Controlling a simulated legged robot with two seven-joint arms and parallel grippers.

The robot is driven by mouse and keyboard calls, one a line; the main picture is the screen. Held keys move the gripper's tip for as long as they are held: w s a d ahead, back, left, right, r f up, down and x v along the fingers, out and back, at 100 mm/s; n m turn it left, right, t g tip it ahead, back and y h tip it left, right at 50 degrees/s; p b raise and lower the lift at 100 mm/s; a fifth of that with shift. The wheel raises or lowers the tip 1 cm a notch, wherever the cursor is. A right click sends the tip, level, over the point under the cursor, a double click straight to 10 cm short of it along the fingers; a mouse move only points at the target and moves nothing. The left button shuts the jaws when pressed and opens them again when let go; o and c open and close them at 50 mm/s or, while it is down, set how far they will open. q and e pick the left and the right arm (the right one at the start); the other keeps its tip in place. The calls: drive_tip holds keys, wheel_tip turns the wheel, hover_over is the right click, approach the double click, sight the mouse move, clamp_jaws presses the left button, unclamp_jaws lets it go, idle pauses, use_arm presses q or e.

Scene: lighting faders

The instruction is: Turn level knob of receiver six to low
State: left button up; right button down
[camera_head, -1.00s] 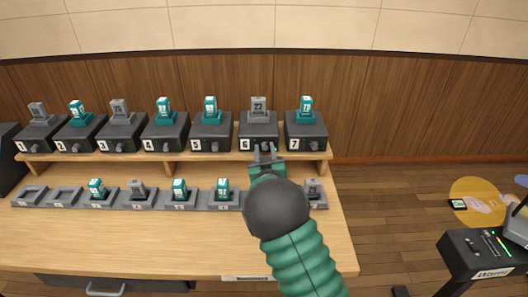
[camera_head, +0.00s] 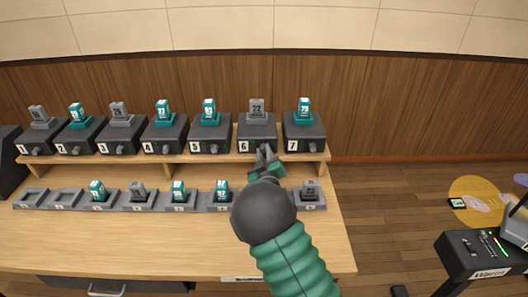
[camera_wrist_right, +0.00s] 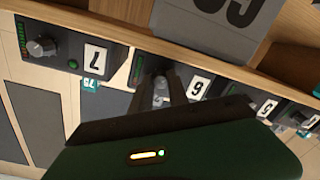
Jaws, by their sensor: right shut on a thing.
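Receiver six (camera_head: 256,131) is a dark box labelled 6 on the raised shelf, with a grey pack numbered 22 (camera_head: 257,107) standing in its top. My right gripper (camera_head: 265,156) is at the front of this box, right of its label. In the right wrist view, the two dark fingers of my right gripper (camera_wrist_right: 163,88) are closed around the grey level knob (camera_wrist_right: 160,90), beside the white 6 label (camera_wrist_right: 199,88). The fingers hide part of the knob, so I cannot tell its setting. My left gripper is not in view.
Receiver seven (camera_head: 304,133) stands close on the right and receiver five (camera_head: 210,134) on the left. A row of charging cradles (camera_head: 140,201) with several packs lies on the desk below. The front of the wooden desk (camera_head: 130,245) is clear.

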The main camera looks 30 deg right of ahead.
drive_tip(key=shift+a+f, duration=0.1)
drive_tip(key=shift+f, duration=0.2)
drive_tip(key=c, duration=1.6)
unclamp_jaws()
drive_tip(key=o, duration=0.3)
drive_tip(key=shift+r, duration=0.2)
drive_tip(key=shift+s, duration=0.1)
drive_tip(key=p+v, duration=0.1)
drive_tip(key=v, duration=1.5)
drive_tip(key=shift+s+a, duration=0.25)
drive_tip(key=shift+s, duration=0.1)
